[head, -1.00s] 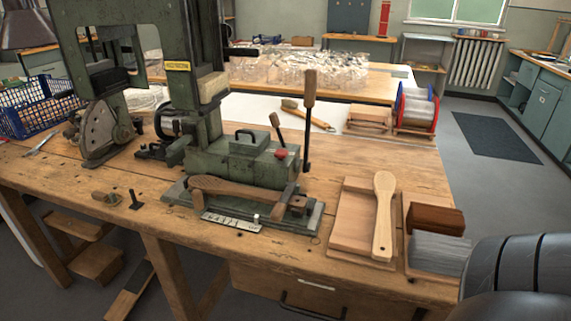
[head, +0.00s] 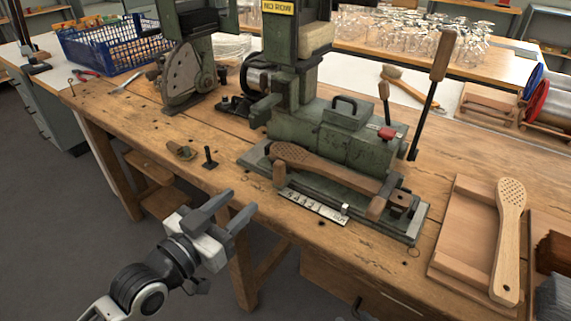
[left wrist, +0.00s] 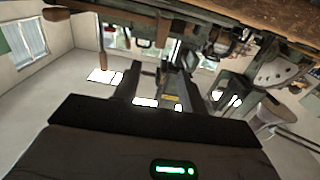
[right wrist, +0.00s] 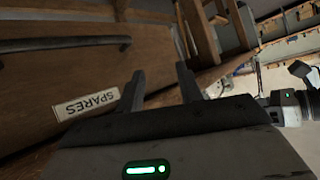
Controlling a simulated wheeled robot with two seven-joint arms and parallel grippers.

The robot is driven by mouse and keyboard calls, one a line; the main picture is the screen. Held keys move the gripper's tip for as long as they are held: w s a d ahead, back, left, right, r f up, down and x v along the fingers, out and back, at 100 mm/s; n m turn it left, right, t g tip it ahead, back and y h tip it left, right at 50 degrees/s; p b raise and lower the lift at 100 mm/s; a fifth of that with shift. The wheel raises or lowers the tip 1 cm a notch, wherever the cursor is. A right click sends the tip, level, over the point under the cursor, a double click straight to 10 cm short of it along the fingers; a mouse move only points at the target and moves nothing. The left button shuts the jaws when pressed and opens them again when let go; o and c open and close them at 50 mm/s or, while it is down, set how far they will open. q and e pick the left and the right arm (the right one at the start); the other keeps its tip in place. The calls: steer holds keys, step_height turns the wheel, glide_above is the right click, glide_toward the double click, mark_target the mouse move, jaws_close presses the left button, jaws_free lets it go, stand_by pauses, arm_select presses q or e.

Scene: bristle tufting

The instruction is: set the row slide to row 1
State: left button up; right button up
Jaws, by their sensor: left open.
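The row slide (head: 412,228) is a grey metal base with a wooden brush (head: 325,172) lying along it, under the green tufting machine (head: 330,135). A white number scale (head: 308,205) marked with row digits runs along its front edge. A small pale pointer (head: 345,208) stands near the scale's right end; I cannot tell the exact digit. A wooden peg (head: 279,175) stands at the slide's left front. My left gripper (head: 228,212) is open and empty, in front of the table edge, left of the scale. My right gripper (right wrist: 161,82) is open, facing a drawer front labelled SPARES.
A black peg (head: 209,157) and a small wooden knob (head: 182,152) are on the tabletop left of the slide. A tall lever (head: 428,105) rises at the right. A wooden tray (head: 462,235) with a paddle-shaped brush (head: 509,235) lies further right. The machine's sign (head: 277,6) reads NO ROW.

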mark_target(274, 147)
arm_select(q)
steer(key=x, duration=1.5)
steer(key=shift+w+d+b, duration=0.25)
steer(key=shift+w+b, duration=0.05)
steer(key=shift+b, duration=0.1)
arm_select(e)
steer(key=shift+w, duration=0.2)
arm_select(q)
steer(key=shift+c, duration=0.3)
